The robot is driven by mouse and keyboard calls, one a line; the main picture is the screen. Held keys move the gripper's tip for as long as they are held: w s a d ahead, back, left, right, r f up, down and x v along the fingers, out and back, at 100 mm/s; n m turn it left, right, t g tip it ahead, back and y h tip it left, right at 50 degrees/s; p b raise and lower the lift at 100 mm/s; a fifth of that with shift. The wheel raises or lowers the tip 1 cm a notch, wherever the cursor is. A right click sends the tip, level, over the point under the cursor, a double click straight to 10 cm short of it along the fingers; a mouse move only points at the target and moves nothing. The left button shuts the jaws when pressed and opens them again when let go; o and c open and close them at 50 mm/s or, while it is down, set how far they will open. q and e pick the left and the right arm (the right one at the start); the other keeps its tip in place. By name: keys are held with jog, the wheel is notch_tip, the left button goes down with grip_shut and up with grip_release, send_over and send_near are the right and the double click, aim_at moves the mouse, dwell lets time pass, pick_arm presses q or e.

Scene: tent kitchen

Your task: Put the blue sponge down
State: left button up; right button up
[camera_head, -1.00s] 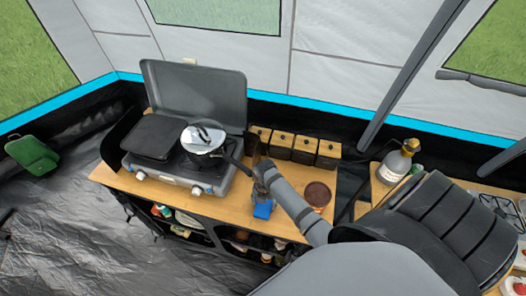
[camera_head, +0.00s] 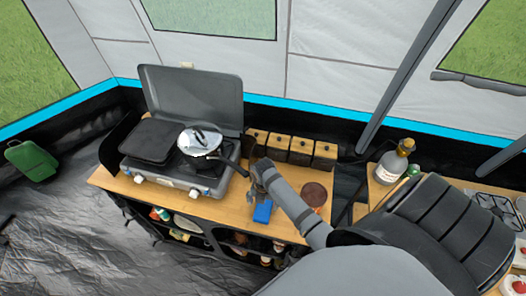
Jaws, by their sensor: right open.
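The blue sponge (camera_head: 262,212) rests on the wooden counter (camera_head: 233,205) near its front edge, to the right of the camp stove. My right gripper (camera_head: 260,188) is open, just behind and above the sponge. In this view its fingers lie close to the sponge's back end. I cannot tell whether they touch it. My right arm comes in from the lower right and hides part of the counter. My left gripper is out of view.
A camp stove (camera_head: 180,183) with a lidded pan (camera_head: 200,138) stands on the left; the pan's handle points toward my gripper. Several wooden-topped canisters (camera_head: 300,150) line the back. A round brown dish (camera_head: 314,194) lies right of my arm. A bottle (camera_head: 391,166) stands further right.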

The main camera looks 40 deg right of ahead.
aim_at(263, 207)
notch_tip(263, 207, up, 5)
jog(key=shift+f+b, duration=0.1)
jog(key=shift+b, duration=0.35)
jog(key=shift+r, duration=0.55)
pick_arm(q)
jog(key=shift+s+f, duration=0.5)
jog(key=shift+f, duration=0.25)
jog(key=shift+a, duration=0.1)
pick_arm(e)
jog(key=shift+s+a, duration=0.1)
jog(key=shift+s, duration=0.05)
